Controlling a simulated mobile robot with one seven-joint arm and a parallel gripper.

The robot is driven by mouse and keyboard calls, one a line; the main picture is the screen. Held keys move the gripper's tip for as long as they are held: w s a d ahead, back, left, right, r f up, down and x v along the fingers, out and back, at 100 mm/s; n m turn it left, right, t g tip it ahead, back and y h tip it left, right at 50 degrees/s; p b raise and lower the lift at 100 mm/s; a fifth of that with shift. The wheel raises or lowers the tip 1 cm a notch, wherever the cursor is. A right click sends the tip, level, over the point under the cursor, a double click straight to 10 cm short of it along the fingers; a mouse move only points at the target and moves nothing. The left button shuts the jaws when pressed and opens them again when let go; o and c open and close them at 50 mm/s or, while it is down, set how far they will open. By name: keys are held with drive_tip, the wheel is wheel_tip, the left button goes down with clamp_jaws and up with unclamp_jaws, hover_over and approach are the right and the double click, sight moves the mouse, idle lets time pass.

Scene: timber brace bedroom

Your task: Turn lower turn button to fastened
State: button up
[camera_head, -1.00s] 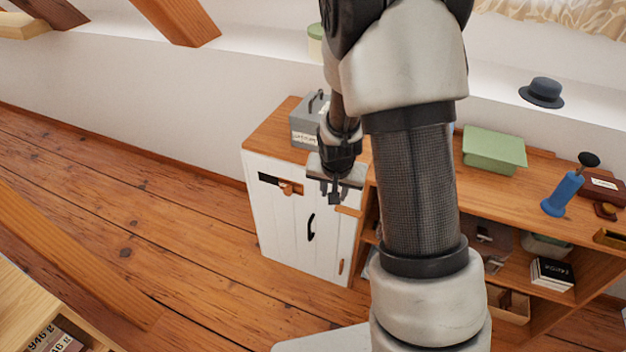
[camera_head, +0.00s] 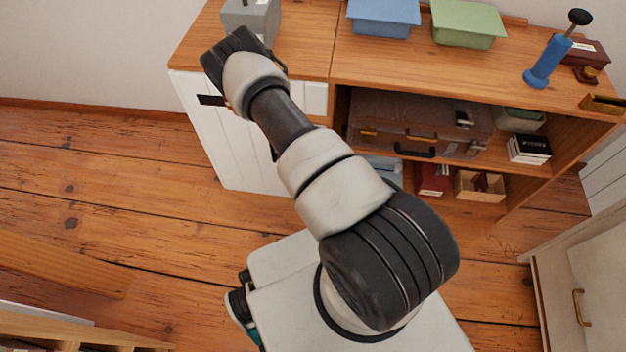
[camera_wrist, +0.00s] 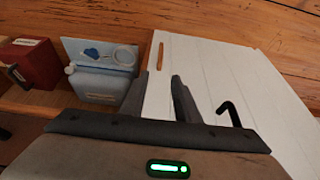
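The lower turn button (camera_wrist: 160,56) is a narrow wooden strip on the white cabinet front, near its edge by the open shelf. It lies lengthwise along that edge, upright on the cabinet. My gripper (camera_wrist: 160,80) is open, its two dark fingers apart with white door between them. The button shows just beyond the fingertips, roughly in line with the gap; I cannot tell the exact distance. The white door (camera_wrist: 225,80) has a black handle (camera_wrist: 229,113) right of the fingers. In the head view, my arm hides the gripper and button; the white cabinet (camera_head: 215,140) shows in part.
Beside the door, the open shelf holds a light blue box (camera_wrist: 100,80) and a red box (camera_wrist: 30,64). A grey box (camera_head: 252,20) stands on the cabinet top. Wooden floor (camera_head: 100,185) is clear at left.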

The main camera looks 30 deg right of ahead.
drive_tip(key=b+x, duration=0.4)
drive_tip(key=x, duration=1)
clamp_jaws()
